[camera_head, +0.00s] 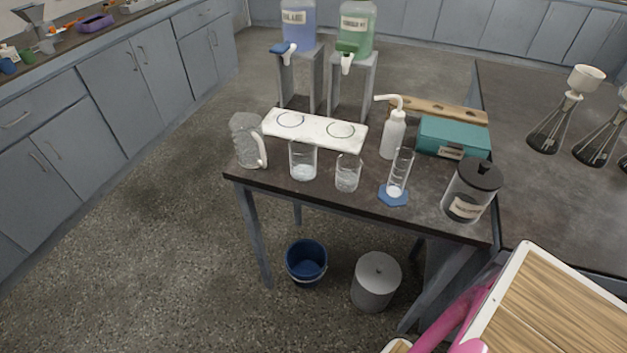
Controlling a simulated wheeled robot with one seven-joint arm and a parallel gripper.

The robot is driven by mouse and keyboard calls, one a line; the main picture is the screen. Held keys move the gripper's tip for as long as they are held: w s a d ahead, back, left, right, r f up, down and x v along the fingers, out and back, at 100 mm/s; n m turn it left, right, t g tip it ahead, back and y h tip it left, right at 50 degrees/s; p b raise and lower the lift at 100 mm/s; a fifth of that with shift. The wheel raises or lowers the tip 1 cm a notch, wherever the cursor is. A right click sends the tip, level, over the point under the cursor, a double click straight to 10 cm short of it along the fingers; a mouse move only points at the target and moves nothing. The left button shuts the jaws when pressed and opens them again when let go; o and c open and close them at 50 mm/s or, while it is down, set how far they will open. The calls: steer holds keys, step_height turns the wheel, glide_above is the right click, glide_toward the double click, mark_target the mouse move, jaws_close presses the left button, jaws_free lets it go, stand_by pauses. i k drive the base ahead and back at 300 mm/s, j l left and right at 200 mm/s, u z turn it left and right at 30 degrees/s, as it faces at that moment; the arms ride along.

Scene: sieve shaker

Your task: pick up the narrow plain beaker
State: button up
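Two clear glass beakers stand upright near the front edge of the dark table (325,193). The narrower, shorter beaker (348,173) is the right one of the two. The wider, taller beaker (303,161) stands just left of it, with a small gap between them. Markings on either glass are too small to make out. A pink part of my arm shows at the lower right, well apart from the beakers. My gripper is not in view.
Right of the beakers stands a clear cylinder (401,170) on a blue base. Around them are a glass pitcher (247,138), a white wash bottle (393,134), a lidded jar (470,190) and a white board (315,129). A blue bucket (306,262) and grey bin (376,283) stand below.

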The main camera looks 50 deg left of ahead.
mark_target(349, 165)
steer(key=u, duration=1.9)
steer(key=j+z, duration=0.1)
steer(key=j, duration=0.35)
steer(key=k+j+z, duration=0.1)
steer(key=j, duration=0.35)
steer(key=k+j, duration=0.15)
steer(key=j, duration=0.3)
steer(key=k+j+z, duration=0.15)
steer(key=j, duration=0.3)
steer(key=k+j+z, duration=0.1)
steer(key=j, duration=0.3)
steer(key=l, duration=0.1)
steer(key=i, duration=0.05)
